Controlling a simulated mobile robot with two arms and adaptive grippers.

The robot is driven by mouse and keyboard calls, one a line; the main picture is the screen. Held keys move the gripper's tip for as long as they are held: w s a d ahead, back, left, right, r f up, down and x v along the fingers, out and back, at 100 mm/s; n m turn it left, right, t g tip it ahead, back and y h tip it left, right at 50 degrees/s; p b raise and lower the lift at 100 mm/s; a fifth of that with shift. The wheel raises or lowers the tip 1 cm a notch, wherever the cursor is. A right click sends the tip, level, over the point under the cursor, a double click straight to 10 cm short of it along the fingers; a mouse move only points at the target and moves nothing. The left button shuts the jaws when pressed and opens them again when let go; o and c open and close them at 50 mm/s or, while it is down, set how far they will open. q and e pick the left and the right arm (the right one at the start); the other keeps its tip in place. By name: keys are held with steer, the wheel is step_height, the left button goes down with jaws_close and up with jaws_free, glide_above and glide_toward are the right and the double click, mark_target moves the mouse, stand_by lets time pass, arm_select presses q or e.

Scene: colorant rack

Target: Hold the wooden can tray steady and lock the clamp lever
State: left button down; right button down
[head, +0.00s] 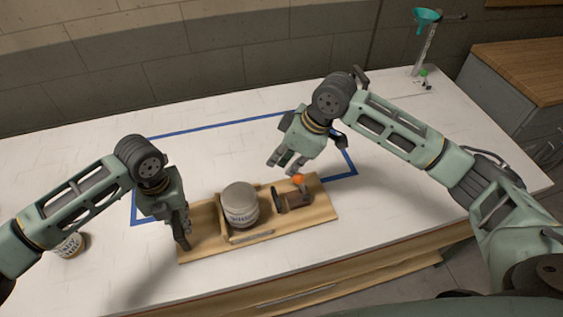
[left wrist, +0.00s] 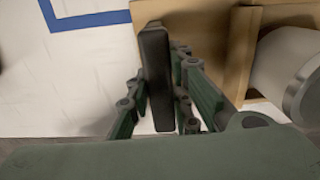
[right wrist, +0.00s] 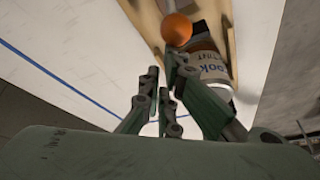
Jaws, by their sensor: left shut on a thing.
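The wooden can tray (head: 315,213) lies on the white table, with a grey-lidded can (head: 241,206) standing in it. A clamp (head: 298,199) sits at the tray's right end. Its lever has an orange knob (head: 298,179), also seen in the right wrist view (right wrist: 176,29), and looks raised.
Blue tape (head: 210,129) outlines an area on the table behind the tray. Another can (head: 68,245) stands at the left, partly behind my left arm. A stand with a teal funnel (head: 428,17) is at the far right back. The table behind the tray is clear.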

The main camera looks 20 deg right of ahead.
arm_select(q)
steer(key=shift+a, duration=0.25)
steer(key=shift+w, duration=0.1)
arm_select(e)
steer(key=d+y, duration=0.6)
steer(key=d, duration=0.3)
steer(key=shift+d+f+m+y, duration=0.25)
steer(key=shift+d+m+y, duration=0.15)
steer(key=shift+r, duration=0.15)
